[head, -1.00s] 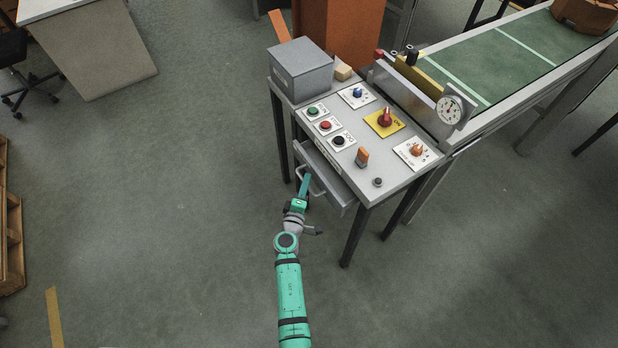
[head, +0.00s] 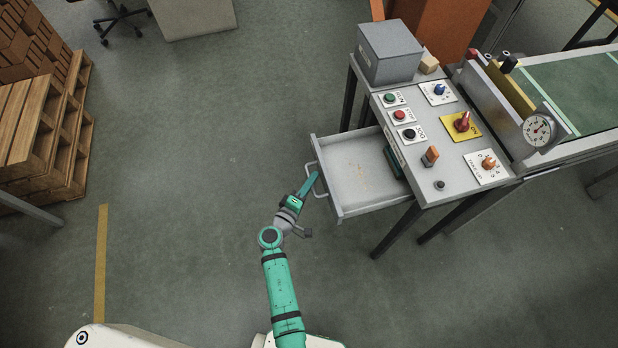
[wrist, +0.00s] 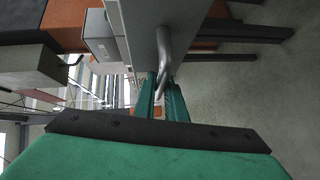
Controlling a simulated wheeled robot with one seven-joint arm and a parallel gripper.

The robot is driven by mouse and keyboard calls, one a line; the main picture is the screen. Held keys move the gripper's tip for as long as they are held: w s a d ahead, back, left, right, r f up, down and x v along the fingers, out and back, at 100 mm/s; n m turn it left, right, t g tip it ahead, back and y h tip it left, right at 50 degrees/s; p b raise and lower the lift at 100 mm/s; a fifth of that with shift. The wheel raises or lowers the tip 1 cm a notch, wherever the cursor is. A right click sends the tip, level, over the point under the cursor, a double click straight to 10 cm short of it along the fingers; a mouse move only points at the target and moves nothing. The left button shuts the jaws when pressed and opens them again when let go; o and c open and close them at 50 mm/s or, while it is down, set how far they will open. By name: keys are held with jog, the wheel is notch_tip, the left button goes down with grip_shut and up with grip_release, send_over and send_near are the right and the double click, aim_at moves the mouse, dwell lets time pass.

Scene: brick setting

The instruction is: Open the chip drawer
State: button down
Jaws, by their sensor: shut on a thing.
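The chip drawer (head: 352,162) is a grey metal tray pulled well out from the left side of the control table (head: 467,130). Its inside shows, with a few small brownish specks on the floor and a dark green thing (head: 395,160) at the table end. A bar handle (head: 313,178) is on its outer front. My gripper (head: 316,177) is shut on the handle. In the wrist view the handle (wrist: 164,50) runs down between the two green fingers (wrist: 162,100), with the drawer front (wrist: 140,30) just beyond.
The table top carries buttons, knobs and a grey box (head: 390,52). A conveyor (head: 570,95) with a dial gauge (head: 539,130) adjoins at the right. Wooden pallets (head: 45,130) with bricks stand at the left. The floor between pallets and drawer is clear.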

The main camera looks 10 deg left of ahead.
jog(key=shift+s+d+f, duration=0.1)
jog(key=c, duration=1.8)
grip_release()
jog(key=v, duration=1.1)
